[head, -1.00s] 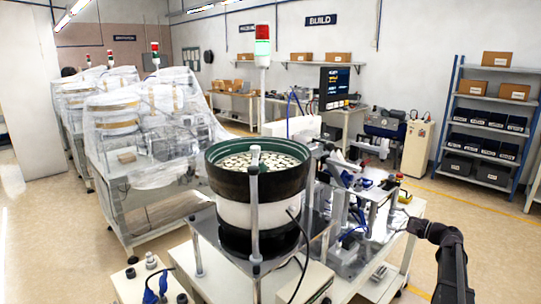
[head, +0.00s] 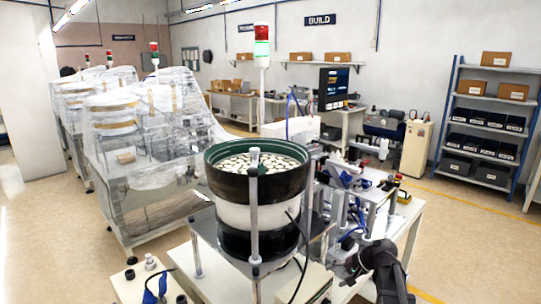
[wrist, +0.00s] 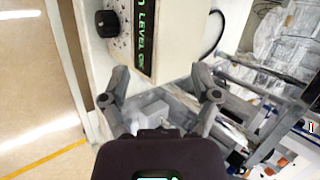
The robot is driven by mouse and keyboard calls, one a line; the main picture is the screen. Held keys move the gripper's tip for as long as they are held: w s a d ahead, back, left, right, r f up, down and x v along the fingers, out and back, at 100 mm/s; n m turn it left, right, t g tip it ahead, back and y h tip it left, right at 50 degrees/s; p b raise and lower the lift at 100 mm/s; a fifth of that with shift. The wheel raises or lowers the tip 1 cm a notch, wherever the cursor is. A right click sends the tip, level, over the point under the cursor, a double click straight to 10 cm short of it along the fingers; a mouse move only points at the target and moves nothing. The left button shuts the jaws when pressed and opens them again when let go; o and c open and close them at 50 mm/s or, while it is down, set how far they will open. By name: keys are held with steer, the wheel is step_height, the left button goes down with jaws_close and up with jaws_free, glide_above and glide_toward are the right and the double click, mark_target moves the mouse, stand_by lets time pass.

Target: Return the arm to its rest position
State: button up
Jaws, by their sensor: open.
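My gripper (wrist: 160,78) is open in the wrist view, its two grey fingers spread apart with nothing held between them. Beyond the fingers is a cream control box (wrist: 172,40) with a black knob and a green-lit label. In the head view my dark arm (head: 388,275) is at the lower right, by the front right of the feeder table. The fingers cannot be made out clearly there.
A bowl feeder (head: 250,190) full of pale parts stands left of my arm, with a metal mechanism (head: 360,205) behind. A blue shelf rack (head: 487,125) stands at the back right. The floor (head: 470,245) right of the table is clear.

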steer(key=s+a+f+n+g+h, duration=0.1)
steer(key=s+a+f+n+h, duration=0.1)
steer(key=s, duration=0.5)
steer(key=s+a+f+n+g+h, duration=0.2)
steer(key=s+n+h, duration=0.2)
steer(key=s, duration=0.4)
steer(key=shift+s+f+h, duration=0.15)
steer(key=shift+s+h, duration=0.1)
steer(key=shift+h, duration=0.55)
stand_by(1.4)
